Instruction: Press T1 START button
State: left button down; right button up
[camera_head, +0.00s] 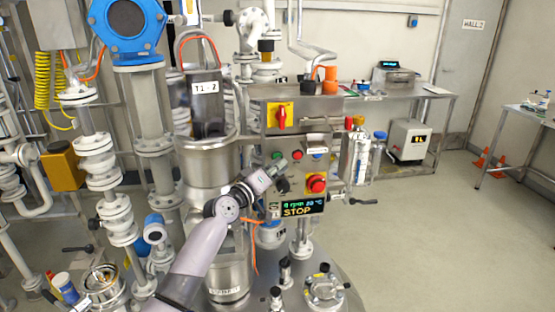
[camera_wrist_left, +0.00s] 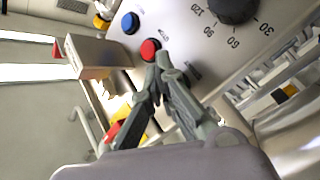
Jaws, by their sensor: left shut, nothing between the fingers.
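The control panel (camera_head: 262,160) carries a row of small buttons: a green button (camera_head: 277,155), a red button (camera_head: 297,155) and a blue button (camera_head: 317,154). My left gripper (camera_head: 274,170) is shut and empty, with its tips just below the green button in the head view. In the left wrist view, the fingertips (camera_wrist_left: 163,58) are beside the red button (camera_wrist_left: 150,48), with the blue button (camera_wrist_left: 130,22) beyond it. The green button is not visible there, apparently hidden behind the fingers. I cannot tell whether the tips touch the panel. The display (camera_head: 298,209) reads STOP.
A red emergency button (camera_head: 317,183) on yellow is at the panel's lower right. A red-yellow switch (camera_head: 281,116) is above. The T1-2 vessel (camera_head: 206,105) and pipes crowd the left. Open floor (camera_head: 420,230) lies right.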

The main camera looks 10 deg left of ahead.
pick_arm(q)
jog(key=shift+w+a+b, duration=0.1)
jog(key=shift+w+b, duration=0.1)
jog(key=shift+b, duration=0.1)
dwell(0.5)
jog(key=shift+s+d+p, duration=0.3)
jog(key=shift+s+p, duration=0.45)
jog(key=shift+p, duration=0.05)
jog(key=s+p, duration=0.1)
jog(key=s+d+p, duration=0.1)
jog(key=s+p, duration=0.1)
jog(key=s+d+p, duration=0.1)
jog(key=shift+s, duration=0.3)
